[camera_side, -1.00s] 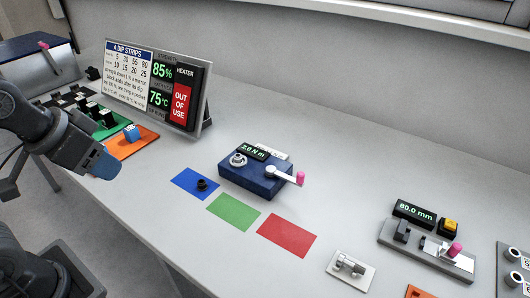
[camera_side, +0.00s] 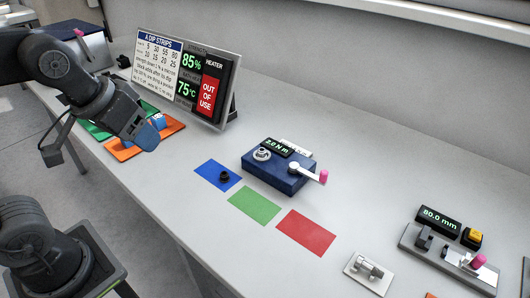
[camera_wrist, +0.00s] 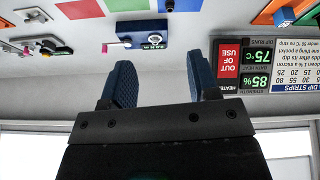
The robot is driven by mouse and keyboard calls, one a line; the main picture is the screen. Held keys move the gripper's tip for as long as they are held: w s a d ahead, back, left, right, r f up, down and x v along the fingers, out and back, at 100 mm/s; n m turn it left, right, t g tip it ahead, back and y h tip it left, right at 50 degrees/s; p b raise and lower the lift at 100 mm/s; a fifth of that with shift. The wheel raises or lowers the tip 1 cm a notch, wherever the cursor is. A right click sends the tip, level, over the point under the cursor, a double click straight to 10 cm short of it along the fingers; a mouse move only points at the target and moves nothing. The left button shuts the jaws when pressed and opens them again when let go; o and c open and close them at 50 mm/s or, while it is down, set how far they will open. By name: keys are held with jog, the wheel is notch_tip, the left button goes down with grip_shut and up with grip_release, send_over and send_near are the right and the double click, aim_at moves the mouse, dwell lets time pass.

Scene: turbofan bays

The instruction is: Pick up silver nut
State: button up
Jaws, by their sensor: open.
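A silver ring-shaped part that looks like the silver nut (camera_side: 262,154) sits on top of the dark blue box (camera_side: 275,178), left of its display reading 2.0 N m. In the wrist view the blue box (camera_wrist: 142,29) appears upside down, with the silver part (camera_wrist: 154,38) small on it. My gripper (camera_side: 154,130) is well left of the box, near the orange mat. In the wrist view its two blue fingers (camera_wrist: 160,66) are apart with nothing between them. A small black part (camera_side: 224,177) stands on the blue mat.
Blue, green (camera_side: 254,206) and red (camera_side: 306,232) mats lie before the box. A lever with a pink knob (camera_side: 323,176) sticks out at its right. The sign panel (camera_side: 190,75) stands at the back left. A gauge (camera_side: 440,219) is at the right.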

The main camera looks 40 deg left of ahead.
jog(key=w+r+n+g, duration=0.25)
jog(key=w+n, duration=0.35)
jog(key=w, duration=0.3)
jog(key=n+g, duration=0.3)
jog(key=n, duration=1)
send_over(262, 150)
notch_tip(262, 150, down, 9)
notch_tip(262, 150, down, 14)
jog(key=shift+r, duration=0.2)
jog(key=shift+c, duration=0.4)
grip_shut()
jog(key=shift+r, duration=0.2)
